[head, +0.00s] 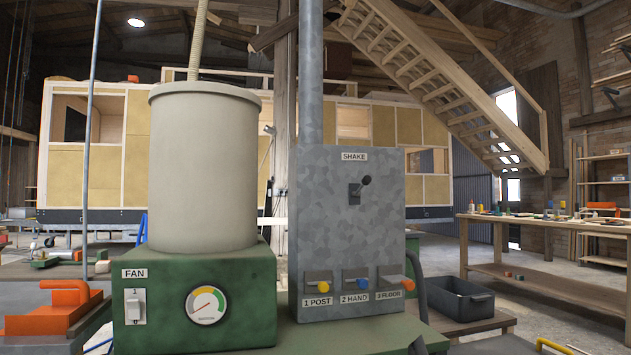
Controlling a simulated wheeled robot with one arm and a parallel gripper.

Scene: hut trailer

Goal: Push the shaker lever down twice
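The shaker lever (365,183) is a short dark lever with a round black knob. It sits in a small dark slot plate under the label "SHAKE" (354,156), on the upper front of a mottled grey metal box (325,220). The lever points up and to the right, with its knob above the plate. Nothing touches it. My gripper is not in view.
Below are three small levers labelled 1 POST (318,284), 2 HAND (358,283) and 3 FLOOR (395,283). A green fan box (195,300) with switch and gauge carries a beige drum (204,165) at left. A workbench (545,235) stands right.

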